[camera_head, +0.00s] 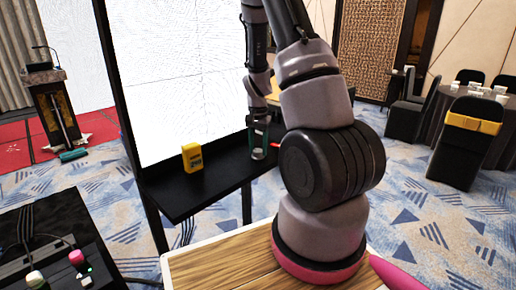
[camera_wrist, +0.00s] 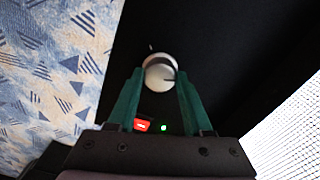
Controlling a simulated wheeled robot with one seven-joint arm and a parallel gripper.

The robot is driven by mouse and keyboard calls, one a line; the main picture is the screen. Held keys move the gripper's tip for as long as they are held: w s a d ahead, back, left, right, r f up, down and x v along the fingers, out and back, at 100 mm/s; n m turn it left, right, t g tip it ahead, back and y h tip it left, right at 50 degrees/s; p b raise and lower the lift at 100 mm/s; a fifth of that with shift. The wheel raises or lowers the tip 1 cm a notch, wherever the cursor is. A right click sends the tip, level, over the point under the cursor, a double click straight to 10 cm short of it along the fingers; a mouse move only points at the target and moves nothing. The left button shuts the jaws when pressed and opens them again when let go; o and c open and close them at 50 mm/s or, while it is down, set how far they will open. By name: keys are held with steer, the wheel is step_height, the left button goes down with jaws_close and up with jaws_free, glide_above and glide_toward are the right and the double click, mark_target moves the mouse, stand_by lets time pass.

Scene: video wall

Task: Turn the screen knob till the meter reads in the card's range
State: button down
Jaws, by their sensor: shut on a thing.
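My gripper (camera_head: 258,150) is over the black shelf (camera_head: 200,196) in front of the white screen (camera_head: 180,75). In the wrist view its two green fingers (camera_wrist: 156,92) are shut on a round pale knob (camera_wrist: 160,70), one on each side. The knob has a dark line at its right, and a small pale mark lies above it on the black panel. A yellow box with a dark face, seemingly the meter (camera_head: 192,157), stands upright on the shelf left of my gripper. Its reading is too small to tell. I cannot make out a card.
A small red part (camera_wrist: 142,125) and a lit green dot (camera_wrist: 163,128) sit near the knob.

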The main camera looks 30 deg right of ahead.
mark_target(258, 150)
steer(key=m, duration=0.4)
steer(key=shift+m, duration=0.4)
stand_by(0.4)
steer(key=shift+c, duration=1.6)
jaws_free()
step_height(258, 150, up, 11)
steer(key=shift+f, duration=0.1)
